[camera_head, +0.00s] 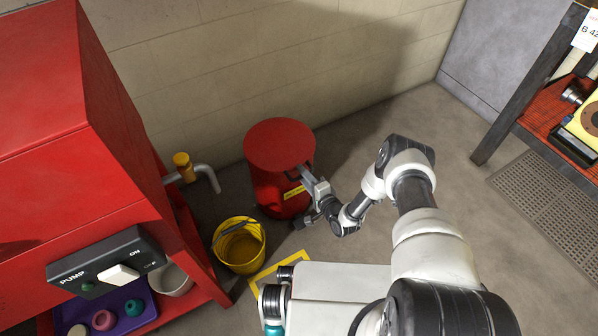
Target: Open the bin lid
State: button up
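The red bin (270,190) is a round drum standing on the floor against the wall. Its flat red lid (278,143) lies level on top and looks closed. A dark handle shows at the lid's front right edge, and a yellow label is on the bin's side. My gripper (304,173) is at that front right edge, by the handle. Its fingers are small and partly merge with the handle, so I cannot tell whether they touch or grip it.
A yellow bucket (239,246) stands front left of the bin. A red machine (110,165) with a pump switch box (108,270) and a bent pipe fills the left. A rack (545,120) with a motor stands at right.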

dwell(0.3)
grip_shut()
jog(key=shift+r, duration=0.1)
